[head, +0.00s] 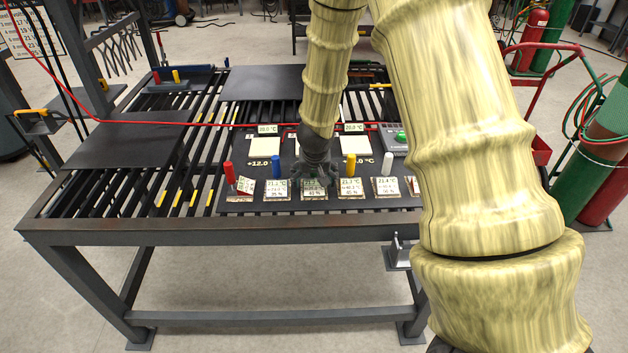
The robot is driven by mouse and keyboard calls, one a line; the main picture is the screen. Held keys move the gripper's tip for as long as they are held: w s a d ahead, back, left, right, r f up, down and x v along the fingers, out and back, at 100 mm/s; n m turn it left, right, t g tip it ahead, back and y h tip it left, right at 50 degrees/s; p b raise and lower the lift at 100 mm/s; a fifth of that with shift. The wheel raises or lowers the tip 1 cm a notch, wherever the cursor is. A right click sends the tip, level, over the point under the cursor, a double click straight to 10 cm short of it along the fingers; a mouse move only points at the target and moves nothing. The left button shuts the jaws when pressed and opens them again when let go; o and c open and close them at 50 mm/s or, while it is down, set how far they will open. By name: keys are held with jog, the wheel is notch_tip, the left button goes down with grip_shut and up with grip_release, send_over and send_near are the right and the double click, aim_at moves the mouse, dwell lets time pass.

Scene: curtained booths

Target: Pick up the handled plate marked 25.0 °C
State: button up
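In the head view a row of handled plates lies along the front of a dark board on the slatted metal table. My gripper (313,180) points down over the middle plate (314,193), with its fingers low around where the handle would be. The fingers hide that handle and the top line of its label, so I cannot read its temperature or tell whether they grip it. A blue-handled plate (276,192) is on its left and a yellow-handled plate (351,191) on its right. Their small labels are hard to read; I cannot make out 25.0 °C on any plate.
A red-handled plate (241,187) sits tilted at the left end and a white-handled plate (386,187) to the right. Behind are pale squares (266,147) with displays and a device with a green button (401,137). My arm covers the table's right side.

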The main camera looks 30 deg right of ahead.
jog(key=shift+w+d+f, duration=0.15)
jog(key=shift+w+f, duration=0.1)
jog(key=shift+f, duration=0.4)
jog(key=shift+c, duration=0.4)
jog(key=c, duration=1.4)
jog(key=shift+r, duration=0.1)
